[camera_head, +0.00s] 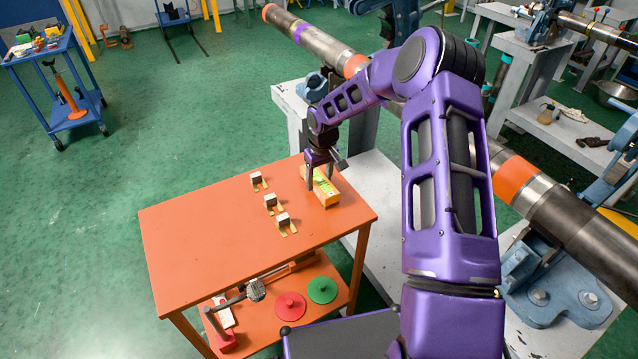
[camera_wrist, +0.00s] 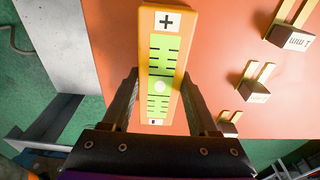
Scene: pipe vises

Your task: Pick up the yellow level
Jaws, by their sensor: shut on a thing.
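The yellow level (camera_head: 327,193) is a yellow-orange bar with a bright green face, near the back right corner of the orange table (camera_head: 190,225). In the wrist view the level (camera_wrist: 159,62) shows a plus sign at its far end, a minus at its near end, and black scale marks with a pale round spot between. My gripper (camera_head: 320,180) points down over it. In the wrist view my gripper (camera_wrist: 160,95) has one finger on each long side of the level and is shut on it. I cannot tell whether the level is clear of the tabletop.
Several small blocks with yellow prongs (camera_head: 270,203) stand left of the level. The lower shelf holds a hammer-like tool (camera_head: 255,290), a red disc (camera_head: 289,306) and a green disc (camera_head: 322,290). A long pipe (camera_head: 545,205) runs behind and right of the table. The tabletop's left side is clear.

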